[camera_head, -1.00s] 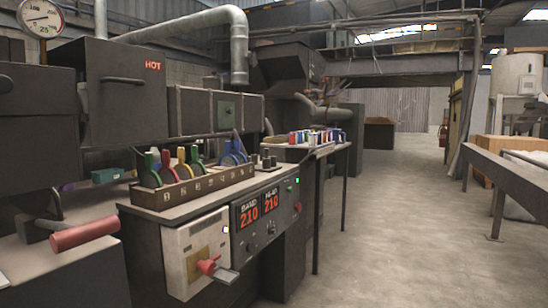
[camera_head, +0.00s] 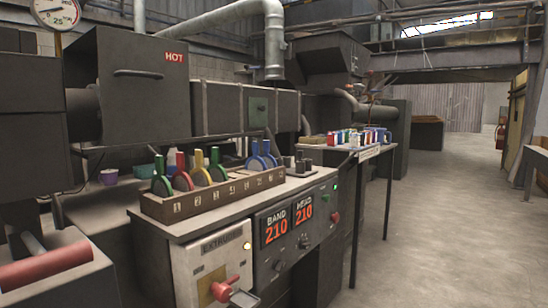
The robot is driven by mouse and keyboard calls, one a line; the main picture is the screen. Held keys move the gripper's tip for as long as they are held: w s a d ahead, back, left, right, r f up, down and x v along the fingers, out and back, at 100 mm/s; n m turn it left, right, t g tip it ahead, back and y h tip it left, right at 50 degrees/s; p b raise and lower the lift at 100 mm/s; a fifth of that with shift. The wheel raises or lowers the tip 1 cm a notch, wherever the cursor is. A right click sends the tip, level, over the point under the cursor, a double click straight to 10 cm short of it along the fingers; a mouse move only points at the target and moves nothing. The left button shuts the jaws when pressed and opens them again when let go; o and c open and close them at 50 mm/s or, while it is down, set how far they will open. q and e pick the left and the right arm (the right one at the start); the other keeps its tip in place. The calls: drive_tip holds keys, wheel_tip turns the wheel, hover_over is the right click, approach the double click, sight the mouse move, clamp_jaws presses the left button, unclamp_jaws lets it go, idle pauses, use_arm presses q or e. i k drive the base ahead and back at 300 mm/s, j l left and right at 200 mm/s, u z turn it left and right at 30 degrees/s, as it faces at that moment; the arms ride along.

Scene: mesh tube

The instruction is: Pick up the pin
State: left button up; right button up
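I cannot make out a thing that is clearly the pin. Two small dark upright pieces (camera_head: 300,160) stand at the right end of the machine's top; they are too small to tell what they are. A long numbered wooden rack (camera_head: 215,197) on the machine holds several coloured discs with upright tabs, among them a green one (camera_head: 161,181), a red one (camera_head: 181,177) and a blue one (camera_head: 262,157). Neither of my grippers is in view.
The machine's front has a red lever (camera_head: 224,290) and displays (camera_head: 290,222) reading 210. A side table (camera_head: 345,146) carries several small coloured containers. A red roller (camera_head: 45,264) is at the lower left. Concrete floor (camera_head: 440,230) is clear at right.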

sight(300, 153)
drive_tip(key=i+l+u, duration=0.55)
drive_tip(key=l, duration=0.25)
drive_tip(key=i+l+u, duration=0.3)
drive_tip(key=l, duration=0.2)
